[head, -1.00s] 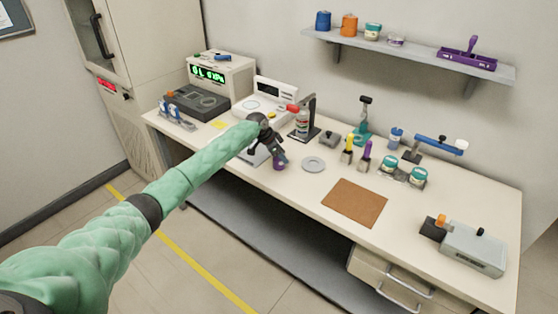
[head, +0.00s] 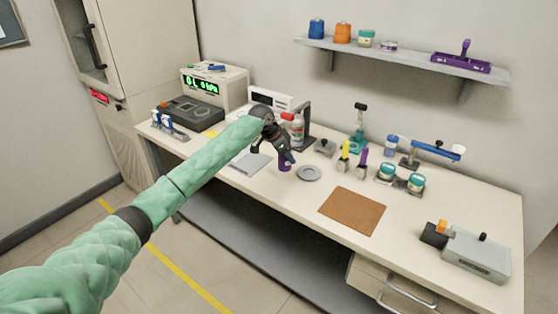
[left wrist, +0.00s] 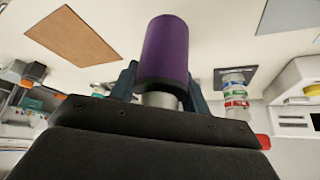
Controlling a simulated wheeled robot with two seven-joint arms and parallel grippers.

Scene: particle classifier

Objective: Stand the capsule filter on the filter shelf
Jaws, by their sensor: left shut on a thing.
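My left gripper (head: 283,156) is shut on a purple cylinder, which I take to be the capsule filter (head: 285,166). The gripper holds it over the left middle of the bench, left of the round grey disc. In the left wrist view the capsule filter (left wrist: 166,50) shows as a purple body with a dark rim and a pale metallic part between the fingers. The grey wall shelf (head: 400,62), probably the filter shelf, is at the upper right, well apart from the gripper. My right gripper is not in view.
On the shelf stand a blue canister (head: 317,28), an orange canister (head: 342,33), small jars and a purple tray (head: 460,62). The bench holds a bottle on a stand (head: 297,130), a grey disc (head: 308,173), a brown mat (head: 352,210) and a grey device (head: 475,255).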

